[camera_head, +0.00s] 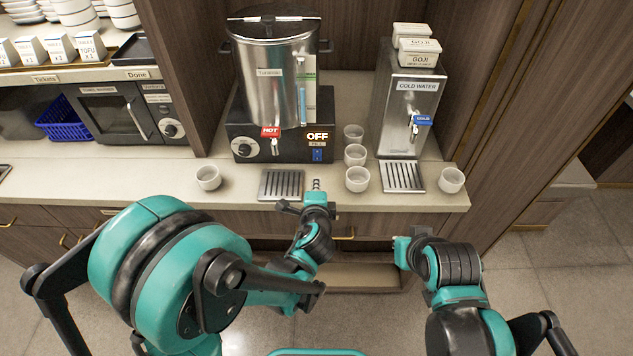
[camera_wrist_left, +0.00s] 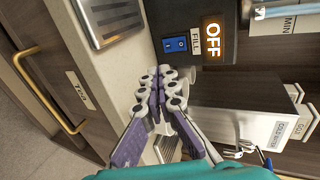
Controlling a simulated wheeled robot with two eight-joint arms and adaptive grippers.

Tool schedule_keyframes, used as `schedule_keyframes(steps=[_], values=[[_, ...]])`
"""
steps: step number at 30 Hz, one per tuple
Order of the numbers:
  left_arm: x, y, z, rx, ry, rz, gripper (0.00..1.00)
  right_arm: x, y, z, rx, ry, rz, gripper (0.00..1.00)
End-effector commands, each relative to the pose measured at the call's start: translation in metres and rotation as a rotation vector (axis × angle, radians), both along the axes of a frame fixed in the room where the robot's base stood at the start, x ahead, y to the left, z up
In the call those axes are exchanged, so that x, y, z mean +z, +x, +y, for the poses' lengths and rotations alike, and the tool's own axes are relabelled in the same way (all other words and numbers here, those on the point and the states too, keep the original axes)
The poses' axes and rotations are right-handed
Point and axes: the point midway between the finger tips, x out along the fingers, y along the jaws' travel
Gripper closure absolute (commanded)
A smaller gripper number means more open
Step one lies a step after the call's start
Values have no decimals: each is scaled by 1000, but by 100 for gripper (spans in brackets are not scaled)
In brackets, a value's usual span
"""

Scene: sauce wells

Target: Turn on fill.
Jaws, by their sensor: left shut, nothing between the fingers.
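The blue fill switch (camera_head: 317,155) is on the front of the black base of the hot-water urn (camera_head: 270,75), under a lit OFF sign (camera_head: 317,137). In the left wrist view the blue switch (camera_wrist_left: 176,44) sits beside a FILL label (camera_wrist_left: 195,41) and the glowing OFF sign (camera_wrist_left: 213,40). My left gripper (camera_head: 317,184) is shut and empty at the counter's front, apart from the switch. In the left wrist view its fingertips (camera_wrist_left: 166,72) are together, close below the switch in the picture. My right gripper (camera_head: 402,252) hangs in front of the counter; its fingers are not clear.
White cups stand near the switch: one (camera_head: 357,179) by the right drip tray (camera_head: 403,177), others behind it, one (camera_head: 209,177) at left. A drip tray (camera_head: 281,185) lies before the urn. The cold-water dispenser (camera_head: 409,115) stands at right. A brass handle (camera_wrist_left: 38,88) sticks out below the counter.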

Motion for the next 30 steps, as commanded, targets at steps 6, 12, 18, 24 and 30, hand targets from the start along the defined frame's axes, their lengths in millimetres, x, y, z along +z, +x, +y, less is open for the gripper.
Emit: schedule_keyframes(steps=[6,12,18,24,30], values=[[-23,44,1,4,-2,1,100,-16,0,0,1,-1,0,100],[-35,81,1,3,0,0,100,-27,0,0,1,-1,0,100],[-36,104,0,1,-1,0,100,-32,0,0,1,-1,0,100],[-36,110,0,1,-1,0,100,-33,0,0,1,-1,0,100],[-36,110,0,0,-1,0,100,-33,0,0,1,-1,0,100]])
